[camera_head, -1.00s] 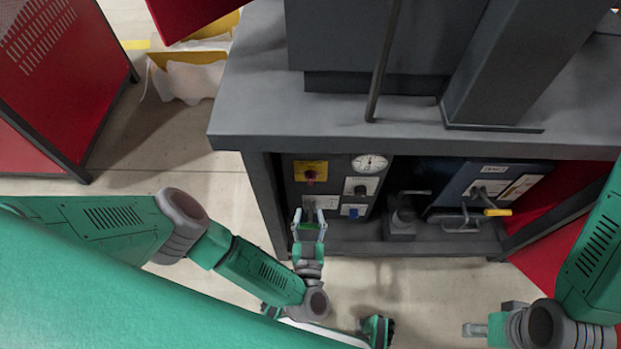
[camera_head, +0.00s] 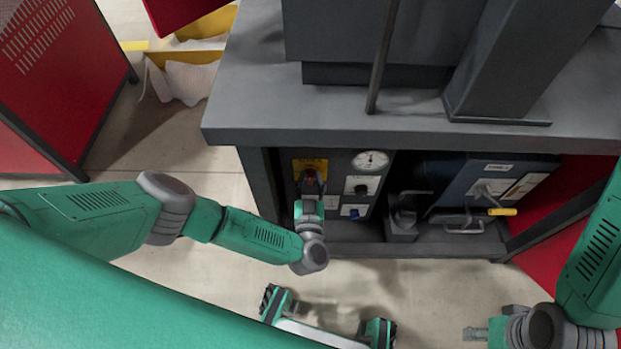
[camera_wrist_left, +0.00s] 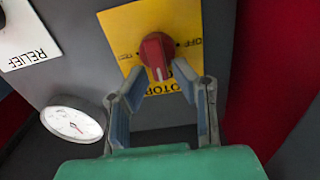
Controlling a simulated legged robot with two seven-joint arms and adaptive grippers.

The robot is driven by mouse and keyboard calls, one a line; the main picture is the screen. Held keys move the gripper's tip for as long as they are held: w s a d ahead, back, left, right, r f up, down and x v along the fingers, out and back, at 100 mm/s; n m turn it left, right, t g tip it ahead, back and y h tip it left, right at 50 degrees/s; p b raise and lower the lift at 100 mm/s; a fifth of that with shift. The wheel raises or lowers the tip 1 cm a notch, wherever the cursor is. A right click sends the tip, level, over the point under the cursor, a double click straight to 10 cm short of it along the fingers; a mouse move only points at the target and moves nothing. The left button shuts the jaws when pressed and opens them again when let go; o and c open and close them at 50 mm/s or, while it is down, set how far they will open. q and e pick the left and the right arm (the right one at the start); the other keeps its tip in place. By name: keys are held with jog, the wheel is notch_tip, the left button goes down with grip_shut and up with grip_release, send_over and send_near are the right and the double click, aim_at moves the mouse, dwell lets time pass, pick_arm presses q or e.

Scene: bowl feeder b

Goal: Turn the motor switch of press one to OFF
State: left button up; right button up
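The motor switch (camera_wrist_left: 157,56) is a red knob on a yellow plate (camera_wrist_left: 130,24) with OFF and MOTOR lettering, seen upside down in the left wrist view. The knob's handle points roughly down in that view, not along the OFF mark at the right. In the head view the yellow plate (camera_head: 301,165) is on the press's panel, and my gripper partly hides the knob. My left gripper (camera_wrist_left: 155,85) is open, its two fingers apart on either side of the knob's lower end; I cannot tell whether they touch it. My right gripper (camera_head: 470,333) is at the lower right, far from the panel.
A dial gauge (camera_head: 371,161), a RELIEF plate (camera_wrist_left: 25,38) and a blue switch (camera_head: 354,211) are close to the motor switch. The press's tabletop (camera_head: 260,110) overhangs the panel. A blue unit with a yellow-tipped lever (camera_head: 502,211) stands to the right.

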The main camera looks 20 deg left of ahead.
pick_arm(q)
grip_shut()
jog(key=shift+n, duration=0.3)
jog(key=shift+s+a+f+n+b, duration=0.25)
jog(key=shift+n+b, duration=0.6)
jog(key=shift+n, duration=2)
jog(key=shift+a+f+n+b, duration=0.45)
jog(key=shift+n+b, duration=0.45)
jog(key=shift+n, duration=2)
jog(key=shift+s+a+f+n+b, duration=0.25)
jog(key=shift+n+b, duration=0.6)
jog(key=shift+n, duration=2)
jog(key=shift+f, duration=0.2)
jog(key=shift+o, duration=2.4)
grip_release()
jog(key=shift+w+r, duration=0.1)
jog(key=shift+w, duration=0.05)
